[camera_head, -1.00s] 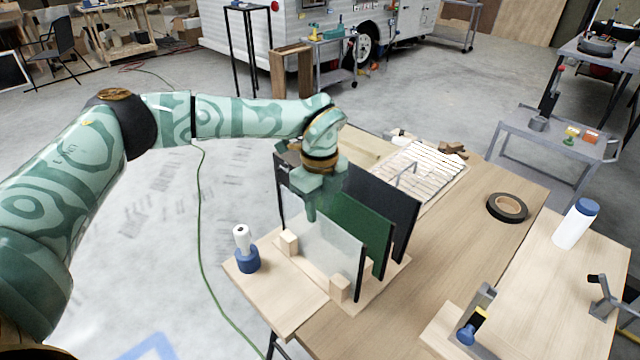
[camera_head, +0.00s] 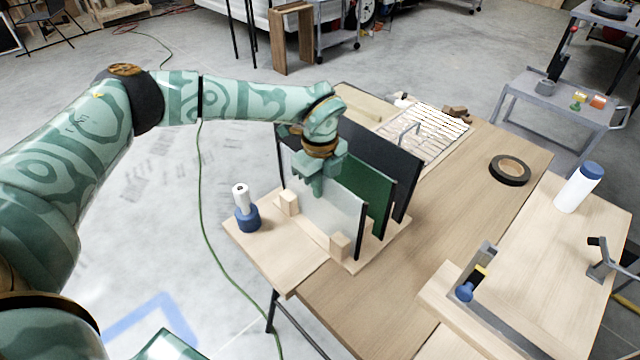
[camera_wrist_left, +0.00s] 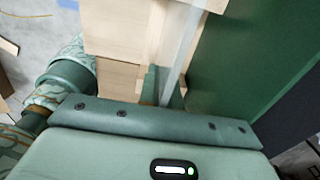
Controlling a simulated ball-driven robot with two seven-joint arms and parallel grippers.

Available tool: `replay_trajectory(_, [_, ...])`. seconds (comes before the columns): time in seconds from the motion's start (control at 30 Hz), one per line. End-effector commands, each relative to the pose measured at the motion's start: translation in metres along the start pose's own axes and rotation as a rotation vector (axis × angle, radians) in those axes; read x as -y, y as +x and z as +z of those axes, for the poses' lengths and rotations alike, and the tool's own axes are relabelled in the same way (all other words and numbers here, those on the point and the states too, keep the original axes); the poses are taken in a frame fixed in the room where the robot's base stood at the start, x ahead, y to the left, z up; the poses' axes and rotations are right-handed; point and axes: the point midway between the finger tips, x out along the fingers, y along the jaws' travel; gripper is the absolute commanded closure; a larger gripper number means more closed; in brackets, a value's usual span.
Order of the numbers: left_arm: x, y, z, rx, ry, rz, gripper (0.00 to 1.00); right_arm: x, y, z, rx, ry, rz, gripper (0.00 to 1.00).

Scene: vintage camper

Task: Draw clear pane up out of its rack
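The clear pane (camera_head: 325,205) stands upright in the wooden rack (camera_head: 381,250), in front of a green pane (camera_head: 377,200) and a dark pane (camera_head: 397,165). My left gripper (camera_head: 318,185) points down at the clear pane's top edge, with its fingertips a little below that edge. In the left wrist view the clear pane (camera_wrist_left: 190,45) runs edge-on between the two fingers (camera_wrist_left: 165,95). The fingers look slightly apart around it, though firm contact is hard to judge. The pane's lower edge still sits among the rack's wooden blocks. My right gripper is out of view.
A blue-and-white bottle-like object (camera_head: 246,212) stands left of the rack. A wire grid (camera_head: 425,135) lies behind the panes, a black tape roll (camera_head: 510,170) to the right. A white bottle (camera_head: 578,188) and a clamp (camera_head: 470,285) are farther right. The middle tabletop is clear.

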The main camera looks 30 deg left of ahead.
Motion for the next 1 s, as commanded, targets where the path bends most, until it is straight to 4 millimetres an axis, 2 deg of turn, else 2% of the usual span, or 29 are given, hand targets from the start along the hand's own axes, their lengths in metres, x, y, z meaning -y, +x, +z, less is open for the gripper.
replay_trajectory(0.27, [0.0, -0.003, 0.0, 0.0, 0.0, -0.001, 1.0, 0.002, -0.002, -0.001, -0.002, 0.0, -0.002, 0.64])
replay_trajectory(1.0, [0.0, -0.039, 0.0, 0.0, 0.0, -0.002, 1.0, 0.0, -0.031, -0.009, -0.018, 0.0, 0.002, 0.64])
